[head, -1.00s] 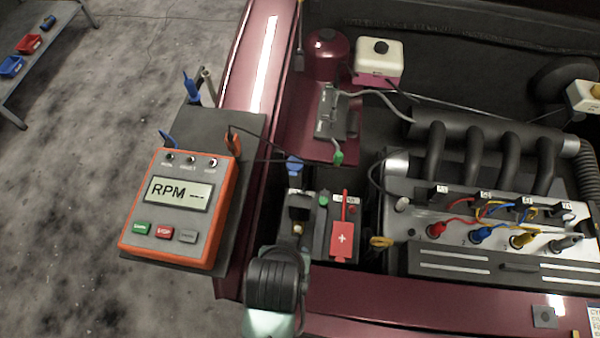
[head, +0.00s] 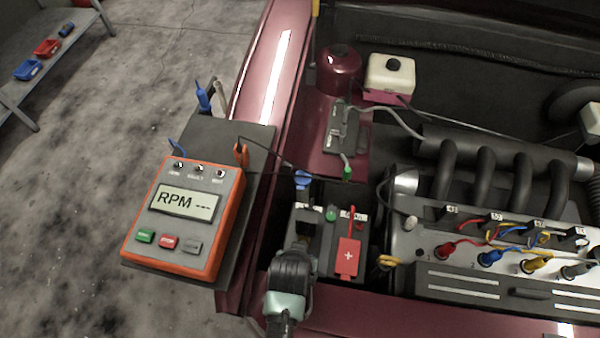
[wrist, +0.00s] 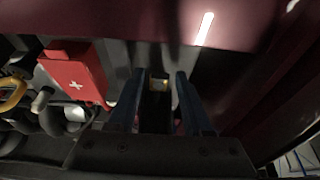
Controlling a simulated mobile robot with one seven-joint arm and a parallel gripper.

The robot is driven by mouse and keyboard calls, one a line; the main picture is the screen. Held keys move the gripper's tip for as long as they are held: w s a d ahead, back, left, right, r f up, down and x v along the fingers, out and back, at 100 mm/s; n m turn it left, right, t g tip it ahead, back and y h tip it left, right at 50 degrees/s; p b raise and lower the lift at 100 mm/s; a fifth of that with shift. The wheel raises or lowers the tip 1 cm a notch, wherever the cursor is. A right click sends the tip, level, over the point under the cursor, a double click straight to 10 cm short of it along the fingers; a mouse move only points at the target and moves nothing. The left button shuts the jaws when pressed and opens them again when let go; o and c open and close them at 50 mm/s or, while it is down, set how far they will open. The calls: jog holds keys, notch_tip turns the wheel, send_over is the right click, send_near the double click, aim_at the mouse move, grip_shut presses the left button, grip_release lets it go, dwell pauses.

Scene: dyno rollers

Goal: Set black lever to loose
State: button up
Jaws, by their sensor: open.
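The battery (head: 328,258) sits in the engine bay, with a red cover marked with a plus (head: 348,258) on its right side; the cover also shows in the wrist view (wrist: 75,75). A dark upright piece (head: 307,224) at the battery's left end looks like the black lever, but its setting cannot be read. My gripper (wrist: 161,78) points at this left end. Its two fingers are open and apart, with a small brassy part (wrist: 159,85) showing between and beyond them. In the head view my wrist hides the fingertips and the lower part of that end.
The orange RPM meter (head: 185,218) stands on a dark board at the left. A blue clip (head: 302,180) and thin cables lie behind the battery. The engine (head: 490,240) with coloured leads is at the right. The car's front edge (head: 400,320) runs close by my arm.

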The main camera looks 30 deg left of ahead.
grip_shut()
jog(key=shift+r, duration=0.1)
dwell(0.3)
